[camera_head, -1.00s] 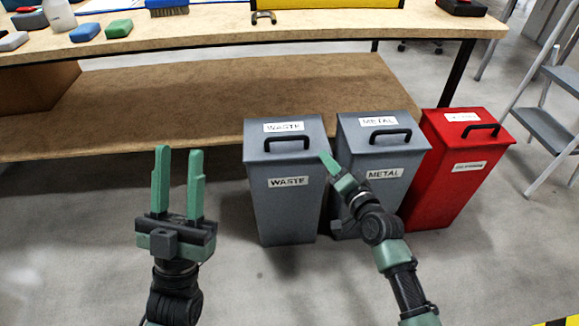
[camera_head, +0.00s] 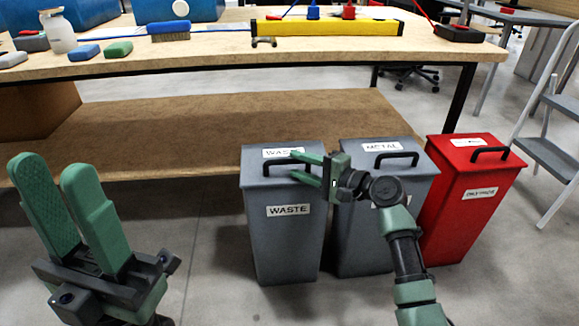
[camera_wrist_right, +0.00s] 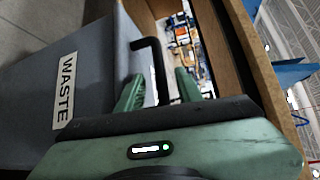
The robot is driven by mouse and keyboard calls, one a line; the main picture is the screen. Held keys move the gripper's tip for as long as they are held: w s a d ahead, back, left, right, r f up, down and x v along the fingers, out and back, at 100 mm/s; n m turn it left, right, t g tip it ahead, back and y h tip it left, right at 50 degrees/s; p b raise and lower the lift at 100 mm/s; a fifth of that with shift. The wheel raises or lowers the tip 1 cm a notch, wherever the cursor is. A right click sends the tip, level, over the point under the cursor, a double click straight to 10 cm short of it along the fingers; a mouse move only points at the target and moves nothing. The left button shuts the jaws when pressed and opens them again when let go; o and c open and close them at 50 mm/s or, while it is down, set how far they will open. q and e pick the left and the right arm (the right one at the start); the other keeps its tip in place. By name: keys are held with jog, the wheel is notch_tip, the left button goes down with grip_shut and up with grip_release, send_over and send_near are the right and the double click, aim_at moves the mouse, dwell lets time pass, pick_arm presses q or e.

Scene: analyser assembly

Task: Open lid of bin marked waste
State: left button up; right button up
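The grey waste bin (camera_head: 285,240) stands on the floor with a WASTE label on its front and another on its lid (camera_head: 250,155). The lid is down. Its black handle (camera_head: 267,168) is partly hidden by my right gripper (camera_head: 303,168) in the head view. In the right wrist view, the handle (camera_wrist_right: 153,50) reaches between the two green fingers of my right gripper (camera_wrist_right: 160,88), which are apart with gaps visible beside the bar. Whether either finger touches it cannot be told. My left gripper (camera_head: 50,165) is open and empty at the lower left, away from the bins.
A grey metal bin (camera_head: 365,240) and a red bin (camera_head: 465,205) stand to the right of the waste bin. A workbench (camera_head: 200,65) with a lower shelf (camera_head: 180,125) is behind them. A stepladder (camera_head: 550,150) stands at the far right. The floor left of the waste bin is clear.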

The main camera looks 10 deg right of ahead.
aim_at(293, 163)
jog(key=shift+b+x, duration=0.5)
jog(key=shift+x, duration=1.3)
jog(key=shift+c, duration=0.4)
grip_shut()
